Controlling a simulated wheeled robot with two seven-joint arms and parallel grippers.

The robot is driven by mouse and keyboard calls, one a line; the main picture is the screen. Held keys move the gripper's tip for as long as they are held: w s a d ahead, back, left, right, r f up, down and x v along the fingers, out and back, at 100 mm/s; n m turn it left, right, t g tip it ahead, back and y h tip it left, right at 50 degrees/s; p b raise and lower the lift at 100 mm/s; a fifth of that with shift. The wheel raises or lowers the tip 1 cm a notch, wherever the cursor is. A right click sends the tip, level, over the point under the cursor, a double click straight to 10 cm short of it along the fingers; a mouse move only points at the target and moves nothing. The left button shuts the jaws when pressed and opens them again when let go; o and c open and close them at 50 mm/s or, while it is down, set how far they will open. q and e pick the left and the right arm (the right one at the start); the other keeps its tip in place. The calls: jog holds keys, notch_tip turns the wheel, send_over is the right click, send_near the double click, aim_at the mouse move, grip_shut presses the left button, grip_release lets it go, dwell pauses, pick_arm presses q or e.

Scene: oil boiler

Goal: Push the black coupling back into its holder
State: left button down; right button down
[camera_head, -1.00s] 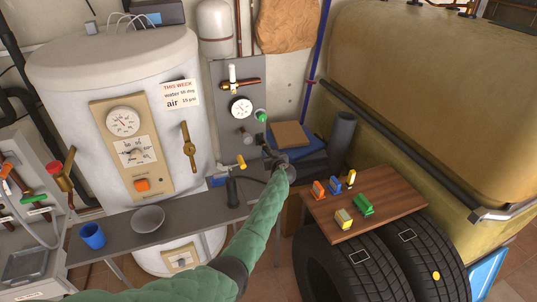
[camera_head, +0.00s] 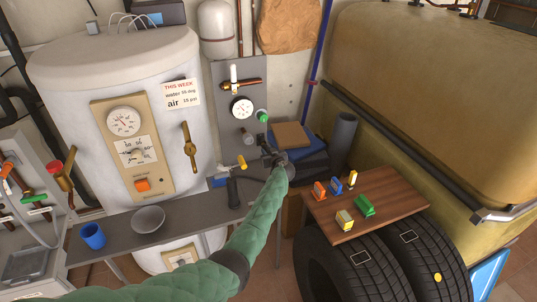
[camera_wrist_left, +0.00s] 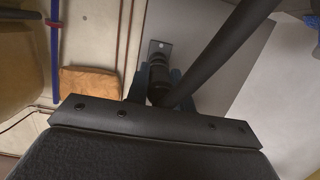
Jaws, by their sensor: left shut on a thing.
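My left gripper (camera_head: 265,148) is in front of the lower right part of the grey wall panel (camera_head: 225,108). In the left wrist view its blue-grey fingers (camera_wrist_left: 158,85) are shut on the black coupling (camera_wrist_left: 158,72), one on each side. A thick black hose (camera_wrist_left: 218,52) crosses in front of the coupling's lower right. A small grey metal bracket (camera_wrist_left: 160,45), which looks like the holder, shows just beyond the coupling's far end. I cannot tell whether they touch. In the head view, my gripper and wrist largely hide the coupling. My right gripper is not in view.
A green knob (camera_head: 263,116) and gauge (camera_head: 241,107) are above my gripper. A yellow-handled valve (camera_head: 240,162) is left of it. Below is the grey bench (camera_head: 190,222). Dark boxes (camera_head: 305,160) stand close on the right. A wooden board (camera_head: 395,200) with small coloured items rests on tyres.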

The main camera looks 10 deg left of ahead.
pick_arm(q)
jog(key=shift+b+x, duration=0.3)
jog(key=shift+x, duration=0.6)
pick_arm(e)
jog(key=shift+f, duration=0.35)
pick_arm(q)
jog(key=c, duration=1.1)
grip_release()
jog(key=shift+r, duration=0.2)
jog(key=shift+v, duration=3.85)
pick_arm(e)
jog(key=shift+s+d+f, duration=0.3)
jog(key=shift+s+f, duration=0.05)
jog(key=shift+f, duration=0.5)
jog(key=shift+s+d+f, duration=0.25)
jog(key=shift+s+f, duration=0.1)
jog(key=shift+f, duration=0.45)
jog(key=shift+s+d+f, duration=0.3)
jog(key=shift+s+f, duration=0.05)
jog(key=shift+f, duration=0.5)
pick_arm(q)
jog(key=shift+r, duration=0.1)
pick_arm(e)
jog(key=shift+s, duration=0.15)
